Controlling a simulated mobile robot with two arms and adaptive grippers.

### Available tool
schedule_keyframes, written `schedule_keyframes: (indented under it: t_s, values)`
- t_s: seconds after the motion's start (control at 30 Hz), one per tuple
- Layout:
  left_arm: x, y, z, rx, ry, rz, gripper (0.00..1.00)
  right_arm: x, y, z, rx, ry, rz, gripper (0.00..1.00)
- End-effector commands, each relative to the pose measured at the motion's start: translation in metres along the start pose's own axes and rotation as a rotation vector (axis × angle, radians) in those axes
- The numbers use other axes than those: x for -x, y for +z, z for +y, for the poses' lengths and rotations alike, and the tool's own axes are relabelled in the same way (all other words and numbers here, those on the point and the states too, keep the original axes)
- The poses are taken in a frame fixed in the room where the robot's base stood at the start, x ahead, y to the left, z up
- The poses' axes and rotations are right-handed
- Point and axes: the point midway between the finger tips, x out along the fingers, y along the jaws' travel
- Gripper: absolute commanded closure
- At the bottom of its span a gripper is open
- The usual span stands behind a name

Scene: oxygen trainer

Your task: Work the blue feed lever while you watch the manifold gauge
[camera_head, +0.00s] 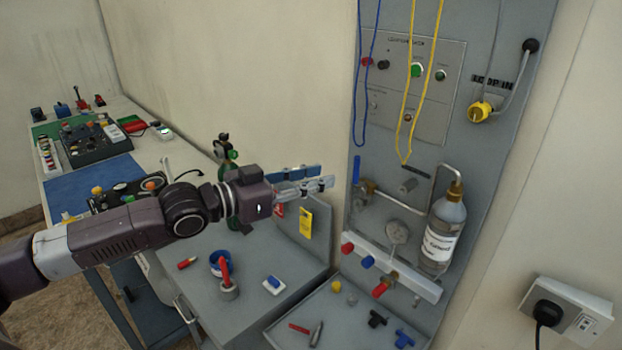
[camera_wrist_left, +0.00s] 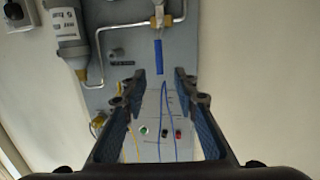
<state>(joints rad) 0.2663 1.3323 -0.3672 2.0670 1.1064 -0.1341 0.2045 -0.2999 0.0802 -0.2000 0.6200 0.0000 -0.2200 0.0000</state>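The blue feed lever (camera_head: 357,170) hangs upright on the grey wall panel, at the left end of the pipework. It also shows in the left wrist view (camera_wrist_left: 145,57), roughly ahead of the gap between my fingertips. My right gripper is out of view.
A labelled bottle (camera_head: 441,236) stands right of the gauge. Blue (camera_head: 369,100) and yellow (camera_head: 412,110) cords hang above. Red and blue valve knobs (camera_head: 368,262) line a white rail below. A grey bench with small parts lies under my arm. A yellow tag (camera_head: 306,224) hangs below my gripper.

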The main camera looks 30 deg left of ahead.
Motion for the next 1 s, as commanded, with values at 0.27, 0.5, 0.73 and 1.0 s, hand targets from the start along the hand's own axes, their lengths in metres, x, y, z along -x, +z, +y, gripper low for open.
schedule_keyframes:
  t_s: [0.27, 0.5, 0.73, 1.0]
  values:
    - [0.0109, -0.0003, 0.0023, -0.003, 0.006, -0.002, 0.73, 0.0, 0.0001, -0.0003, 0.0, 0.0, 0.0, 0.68]
    - [0.0114, -0.0007, 0.0028, -0.002, 0.007, -0.001, 0.73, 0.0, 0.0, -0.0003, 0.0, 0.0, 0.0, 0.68]
    - [0.0113, -0.0006, 0.0026, -0.002, 0.007, -0.001, 0.73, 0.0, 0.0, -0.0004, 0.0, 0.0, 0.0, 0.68]
    - [0.0113, -0.0006, 0.0025, -0.002, 0.006, -0.001, 0.73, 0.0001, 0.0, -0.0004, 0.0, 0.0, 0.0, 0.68]
